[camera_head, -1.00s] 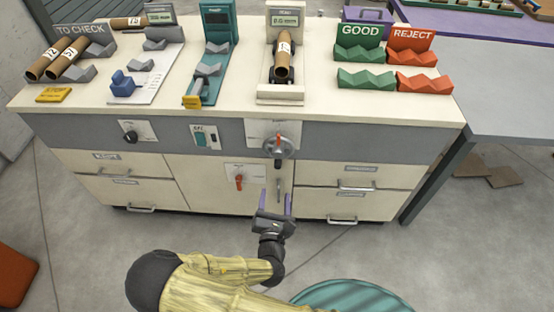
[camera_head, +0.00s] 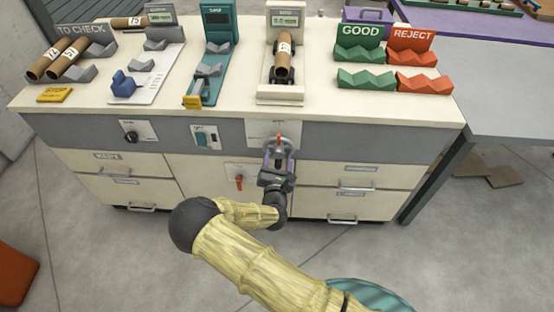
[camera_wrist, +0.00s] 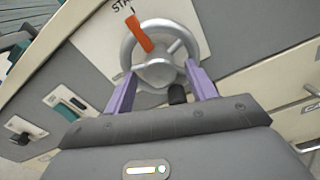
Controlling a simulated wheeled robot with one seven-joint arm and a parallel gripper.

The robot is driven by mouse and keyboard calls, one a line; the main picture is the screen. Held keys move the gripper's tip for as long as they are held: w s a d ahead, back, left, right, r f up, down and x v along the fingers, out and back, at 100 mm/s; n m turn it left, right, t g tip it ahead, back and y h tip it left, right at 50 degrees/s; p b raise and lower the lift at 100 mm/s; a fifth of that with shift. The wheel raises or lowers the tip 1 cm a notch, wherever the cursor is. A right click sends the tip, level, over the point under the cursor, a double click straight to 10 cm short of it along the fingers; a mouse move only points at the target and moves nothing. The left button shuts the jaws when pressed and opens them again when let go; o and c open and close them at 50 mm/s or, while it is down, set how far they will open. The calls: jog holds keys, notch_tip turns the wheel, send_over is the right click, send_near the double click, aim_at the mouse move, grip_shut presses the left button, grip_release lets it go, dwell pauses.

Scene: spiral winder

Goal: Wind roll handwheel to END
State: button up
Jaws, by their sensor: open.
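The roll handwheel (camera_wrist: 158,72) is a grey spoked ring with an orange marker and a dark knob at its lower rim. In the wrist view the marker points up and slightly left, towards a plate label (camera_wrist: 122,8) whose letters are cut off after "STA". In the head view the handwheel (camera_head: 279,150) sits on the cabinet front and is partly hidden by my gripper. My gripper (camera_wrist: 160,88) is open, with its purple fingers on either side of the wheel's lower part and the dark knob between them. I cannot tell whether they touch the rim. No END mark is readable.
A red-handled lever (camera_head: 239,181) is below left of the wheel. A dark dial (camera_head: 131,136) and a teal switch (camera_head: 203,137) are further left. Above, a cardboard roll (camera_head: 283,62) lies in a stand on the counter. Drawer handles (camera_head: 357,187) stick out at right.

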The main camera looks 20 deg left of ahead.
jog(key=c, duration=0.9)
jog(key=shift+a, duration=0.2)
jog(key=shift+c, duration=0.4)
jog(key=shift+d, duration=0.15)
